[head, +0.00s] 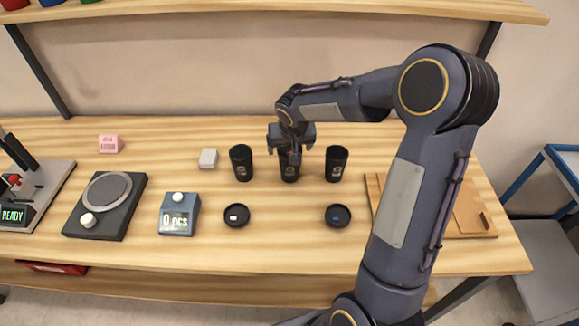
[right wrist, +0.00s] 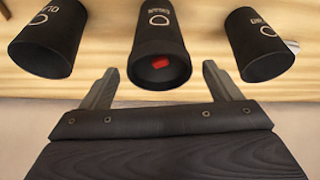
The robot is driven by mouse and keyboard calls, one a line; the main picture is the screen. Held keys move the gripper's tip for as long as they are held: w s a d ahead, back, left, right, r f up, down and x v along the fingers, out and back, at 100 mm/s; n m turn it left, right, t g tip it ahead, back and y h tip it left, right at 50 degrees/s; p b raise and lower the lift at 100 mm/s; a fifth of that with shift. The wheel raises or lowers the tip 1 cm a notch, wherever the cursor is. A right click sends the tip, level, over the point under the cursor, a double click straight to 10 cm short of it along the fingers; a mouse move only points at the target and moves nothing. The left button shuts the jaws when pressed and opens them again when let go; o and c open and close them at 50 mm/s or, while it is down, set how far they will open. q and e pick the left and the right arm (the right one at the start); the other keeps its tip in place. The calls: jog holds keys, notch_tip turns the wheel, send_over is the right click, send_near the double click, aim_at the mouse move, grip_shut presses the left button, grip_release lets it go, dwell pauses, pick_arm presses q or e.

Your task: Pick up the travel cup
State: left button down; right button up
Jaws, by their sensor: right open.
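Three black travel cups stand in a row on the wooden table: a left cup (head: 241,164), a middle cup (head: 290,174) and a right cup (head: 337,165). My right gripper (head: 290,152) is directly over the middle cup and hides part of its top. In the right wrist view the gripper (right wrist: 160,78) is open, with one finger on each side of the middle cup (right wrist: 158,30). A small red item (right wrist: 161,63) shows inside that cup's mouth. Contact with the cup cannot be told. My left gripper is out of view.
Two round black dishes (head: 236,215) (head: 338,216) lie in front of the cups. A counter box (head: 179,222) and a dark scale (head: 104,215) stand left. A wooden tray (head: 470,222) lies right, partly behind my arm. A white block (head: 208,158) sits beside the left cup.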

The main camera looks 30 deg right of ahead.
jog(key=shift+x, duration=0.95)
jog(key=c, duration=0.7)
jog(key=shift+o, duration=0.2)
jog(key=shift+r, duration=0.1)
jog(key=shift+r, duration=0.1)
